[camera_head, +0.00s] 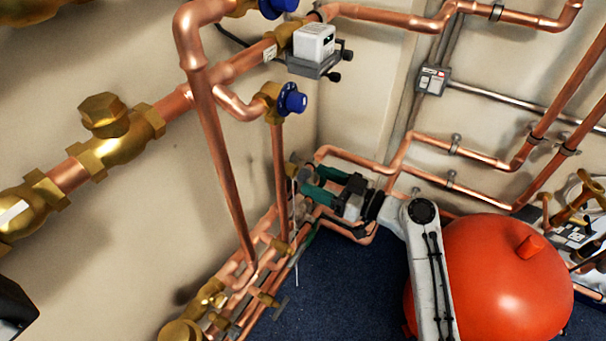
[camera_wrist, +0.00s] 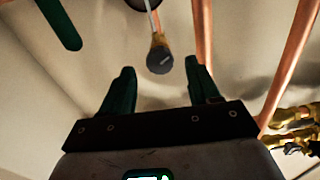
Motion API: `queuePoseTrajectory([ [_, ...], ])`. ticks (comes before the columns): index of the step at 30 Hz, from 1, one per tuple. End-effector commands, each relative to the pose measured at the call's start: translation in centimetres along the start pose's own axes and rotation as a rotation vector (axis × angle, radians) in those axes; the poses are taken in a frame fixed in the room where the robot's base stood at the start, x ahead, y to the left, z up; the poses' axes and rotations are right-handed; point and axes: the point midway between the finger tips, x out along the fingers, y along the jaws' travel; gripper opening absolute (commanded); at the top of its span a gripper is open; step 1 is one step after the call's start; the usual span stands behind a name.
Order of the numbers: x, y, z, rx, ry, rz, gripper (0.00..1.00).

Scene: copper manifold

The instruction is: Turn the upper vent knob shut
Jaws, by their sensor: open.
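A dark grey round knob (camera_wrist: 159,62) on a short brass stem shows in the wrist view, ahead of my gripper (camera_wrist: 159,82) and in line with the gap between its fingers. My gripper is open, with one green finger on each side of that gap and nothing held. The fingers look short of the knob. I cannot be sure this is the upper vent knob. In the head view my gripper (camera_head: 308,181) points left at the pipes by the wall corner. A brass fitting (camera_head: 291,169) shows near its fingertips there; the knob itself is too small to tell.
Vertical copper pipes (camera_wrist: 203,35) run close on the right in the wrist view. A green bar (camera_wrist: 60,22) shows at upper left. In the head view, blue knobs (camera_head: 292,99) are above, low copper pipes (camera_head: 262,262) below, and a red tank (camera_head: 500,280) at right.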

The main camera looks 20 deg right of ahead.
Motion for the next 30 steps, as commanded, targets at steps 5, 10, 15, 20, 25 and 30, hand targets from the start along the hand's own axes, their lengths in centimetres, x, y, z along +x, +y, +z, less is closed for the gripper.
queuePoseTrajectory([
  [5, 2.9, 0.0, 0.0, -0.001, 0.0, -0.002, 0.61],
  [10, 4.4, 0.0, 0.0, -0.001, 0.0, 0.0, 0.61],
  [15, 4.8, 0.0, 0.1, 0.0, -0.001, 0.0, 0.61],
  [20, 4.8, 0.0, 0.1, 0.0, -0.001, 0.0, 0.61],
  [25, 4.7, 0.0, 0.1, 0.0, -0.001, 0.0, 0.48],
  [30, 4.7, 0.0, 0.1, 0.0, -0.001, 0.0, 0.31],
])
